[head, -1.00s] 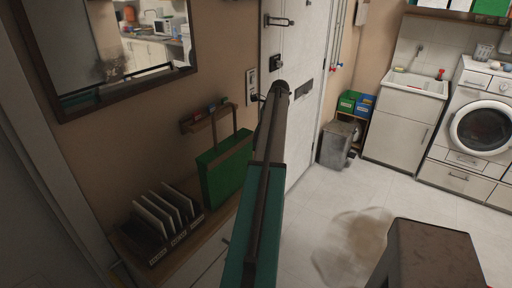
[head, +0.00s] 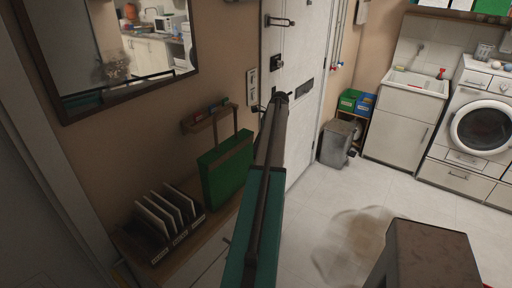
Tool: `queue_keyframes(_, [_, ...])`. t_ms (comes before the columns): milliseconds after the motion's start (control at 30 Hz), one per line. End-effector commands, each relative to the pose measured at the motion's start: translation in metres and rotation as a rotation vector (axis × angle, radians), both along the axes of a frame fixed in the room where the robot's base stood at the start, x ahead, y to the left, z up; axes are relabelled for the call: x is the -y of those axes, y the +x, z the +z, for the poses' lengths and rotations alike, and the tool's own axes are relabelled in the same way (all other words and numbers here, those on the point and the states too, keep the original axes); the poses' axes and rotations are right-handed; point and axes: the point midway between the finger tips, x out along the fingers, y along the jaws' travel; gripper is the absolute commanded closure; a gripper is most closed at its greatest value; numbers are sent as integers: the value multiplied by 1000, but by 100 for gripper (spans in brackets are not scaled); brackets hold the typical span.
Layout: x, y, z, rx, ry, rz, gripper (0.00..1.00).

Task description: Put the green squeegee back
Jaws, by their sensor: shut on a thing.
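I cannot make out the green squeegee in the head view. My arm (head: 268,190), a long dark rod with a teal section near the camera, reaches from the bottom middle up toward the white door. Its far end stops in front of the door, and no gripper fingers show there, so what they hold is hidden. A green flat bag-like thing (head: 226,168) with a brown strap stands against the wall, left of my arm, below a small wall rack (head: 210,117).
A sideboard (head: 205,240) bears a holder with upright white cards (head: 168,215). A mirror (head: 60,75) hangs above. A bin (head: 336,143), sink cabinet (head: 402,118) and washing machine (head: 484,128) stand at right. A brown-topped stool (head: 432,255) stands at front right. The floor between is open, with a faint patch (head: 350,240).

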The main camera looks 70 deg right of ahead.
Motion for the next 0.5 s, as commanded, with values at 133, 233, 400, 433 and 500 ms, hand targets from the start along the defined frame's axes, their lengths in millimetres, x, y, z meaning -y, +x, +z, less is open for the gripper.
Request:
queue_keyframes(133, [0,0,0,0,-1,0,96])
queue_keyframes(233, [0,0,0,0,-1,0,96])
queue_keyframes(400, [0,-1,-2,0,-1,-1,71])
queue_keyframes(433, [1,-1,-2,0,-1,-1,66])
queue_keyframes(500, [1,-1,-2,0,-1,-1,59])
